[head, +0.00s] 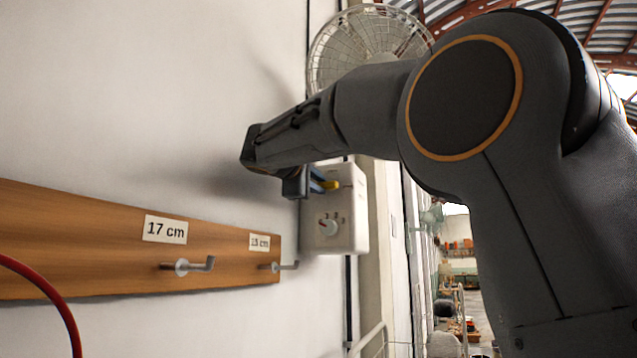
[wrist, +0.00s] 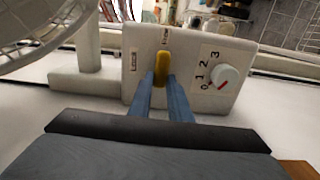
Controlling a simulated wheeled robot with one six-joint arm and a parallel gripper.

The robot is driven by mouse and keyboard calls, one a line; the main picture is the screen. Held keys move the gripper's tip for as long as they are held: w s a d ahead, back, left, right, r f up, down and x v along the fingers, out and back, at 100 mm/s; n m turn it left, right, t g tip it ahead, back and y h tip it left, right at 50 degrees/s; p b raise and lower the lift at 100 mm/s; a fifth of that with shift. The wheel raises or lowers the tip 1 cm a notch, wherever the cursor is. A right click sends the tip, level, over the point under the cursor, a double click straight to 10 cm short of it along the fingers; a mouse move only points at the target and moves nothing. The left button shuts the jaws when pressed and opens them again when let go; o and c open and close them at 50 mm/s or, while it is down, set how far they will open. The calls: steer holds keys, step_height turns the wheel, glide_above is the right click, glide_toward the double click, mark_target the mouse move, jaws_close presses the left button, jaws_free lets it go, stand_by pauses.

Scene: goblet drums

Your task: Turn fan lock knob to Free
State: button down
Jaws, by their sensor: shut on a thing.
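The fan lock knob (wrist: 161,68) is a yellow bar on a white control box (wrist: 139,47). In the wrist view it stands between the labels "LOCK" on its left and one on its upper right that is too small to read surely. My gripper (wrist: 163,82) is shut on the yellow knob, with a blue finger on each side of it. The fingers hide the knob's lower part.
A white dial (wrist: 224,77) numbered 0 to 3 sits right of the knob on the same box. A caged fan (head: 365,45) is mounted above. A wooden rail (head: 100,245) with metal hooks runs along the wall at left, and a red hose (head: 50,292) hangs in front.

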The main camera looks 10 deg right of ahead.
steer(key=shift+f, duration=0.1)
stand_by(0.4)
steer(key=c, duration=1.6)
jaws_free()
steer(key=shift+c, duration=0.2)
steer(key=b+v, duration=0.2)
steer(key=v, duration=0.6)
steer(key=shift+d, duration=0.1)
